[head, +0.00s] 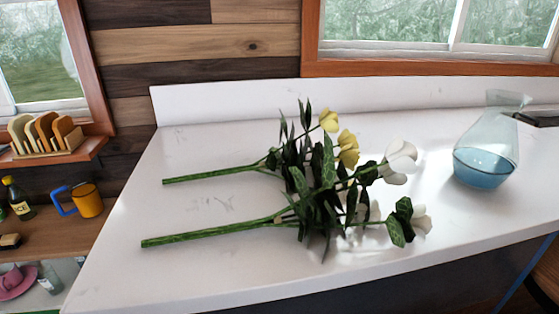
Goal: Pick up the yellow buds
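The yellow buds (347,149) are on a leafy green stem lying on the white counter (200,145), in the middle of the head view. Their stem (212,174) points left, with its cut end bare on the counter. A second flower with white blooms (399,160) lies nearer to me, and its thicker green stem (205,233) also points left. The leaves of the two flowers overlap, so where one ends and the other begins is partly hidden. My gripper is not in view.
A glass vase (487,150) with blue liquid stands upright on the counter at the right. A low backsplash and a window edge the back. At the left, a lower wooden shelf holds an orange mug (87,200) and a bottle (18,199). The counter's left part is clear.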

